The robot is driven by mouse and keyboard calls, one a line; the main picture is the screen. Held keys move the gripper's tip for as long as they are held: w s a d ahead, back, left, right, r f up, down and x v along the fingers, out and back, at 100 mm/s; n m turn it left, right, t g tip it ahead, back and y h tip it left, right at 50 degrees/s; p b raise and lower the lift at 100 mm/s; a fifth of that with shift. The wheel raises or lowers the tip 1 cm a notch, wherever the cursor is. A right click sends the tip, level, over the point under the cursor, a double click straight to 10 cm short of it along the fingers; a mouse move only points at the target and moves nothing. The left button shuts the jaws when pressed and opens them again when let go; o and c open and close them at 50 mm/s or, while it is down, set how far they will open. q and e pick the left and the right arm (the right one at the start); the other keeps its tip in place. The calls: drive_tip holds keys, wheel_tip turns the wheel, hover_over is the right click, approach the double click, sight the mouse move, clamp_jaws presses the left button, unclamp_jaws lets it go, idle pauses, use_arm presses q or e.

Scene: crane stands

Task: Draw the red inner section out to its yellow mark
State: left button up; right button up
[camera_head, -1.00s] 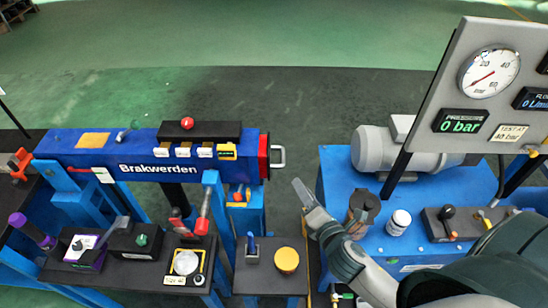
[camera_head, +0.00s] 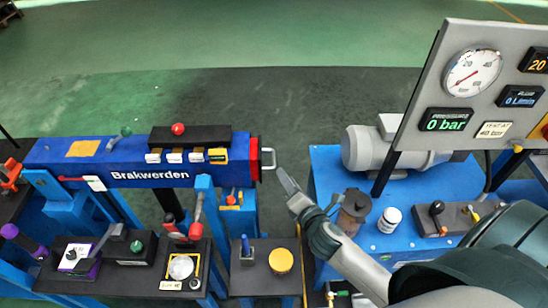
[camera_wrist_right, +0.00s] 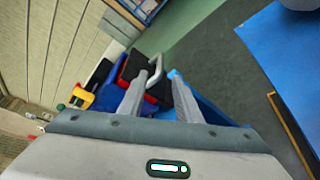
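The red inner section (camera_head: 254,160) shows as a short red end at the right of the blue boom (camera_head: 150,172) marked "Brakwerden"; the rest is hidden inside. A metal loop handle (camera_head: 268,158) sticks out from it. I see no yellow mark on the red section. My right gripper (camera_head: 284,180) is just right of and below the handle in the head view. In the right wrist view the gripper (camera_wrist_right: 157,92) is open, with the handle (camera_wrist_right: 155,75) showing between its fingertips, nearer the left finger. I cannot tell whether they touch. My left gripper is not in view.
A bench with levers and a yellow knob (camera_head: 280,260) stands below the boom. At right, a blue power unit (camera_head: 330,160) carries a grey motor (camera_head: 385,148), a white jar (camera_head: 389,220) and a gauge panel (camera_head: 450,40) reading 0 bar. Open floor lies behind.

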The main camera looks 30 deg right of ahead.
sight(274, 158)
drive_tip(key=p+x, duration=0.1)
drive_tip(key=x, duration=1)
drive_tip(key=shift+w+p, duration=0.2)
drive_tip(key=shift+p, duration=0.2)
clamp_jaws()
